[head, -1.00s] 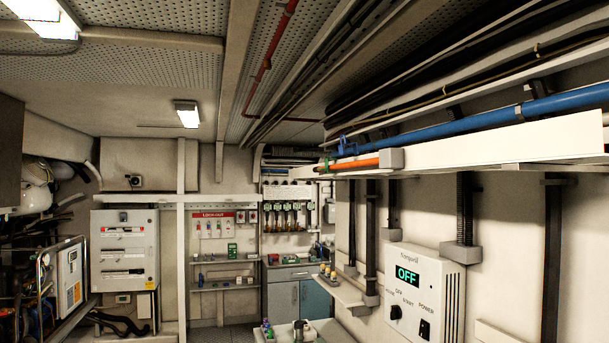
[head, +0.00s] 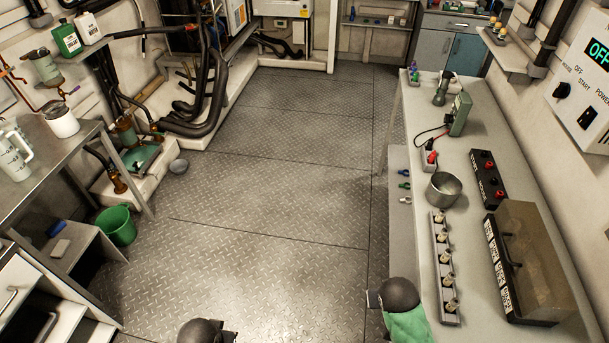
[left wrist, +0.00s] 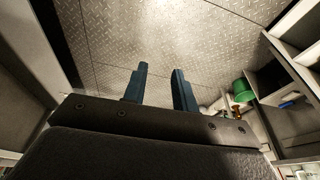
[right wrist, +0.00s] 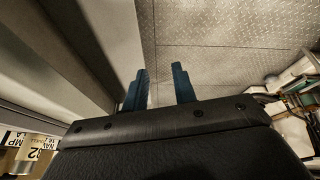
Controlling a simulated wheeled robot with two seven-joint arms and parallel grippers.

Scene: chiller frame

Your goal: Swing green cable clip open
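The green cable clip is not in the current head view, which looks down at the floor and bench. Small green and blue pieces (head: 404,185) lie beside the bench, too small to identify. My left gripper (left wrist: 161,80) is open and empty in the left wrist view, its two blue-grey fingers apart above the metal floor. My right gripper (right wrist: 158,80) is open and empty in the right wrist view, also over the floor. Neither gripper's fingers show in the head view.
A long bench (head: 412,110) on the right carries a metal bowl (head: 443,190), a rack of fittings (head: 443,270) and a clear-lidded box (head: 530,260). A steel table (head: 85,140) and green bucket (head: 117,226) stand left. The floor (head: 270,180) between is clear.

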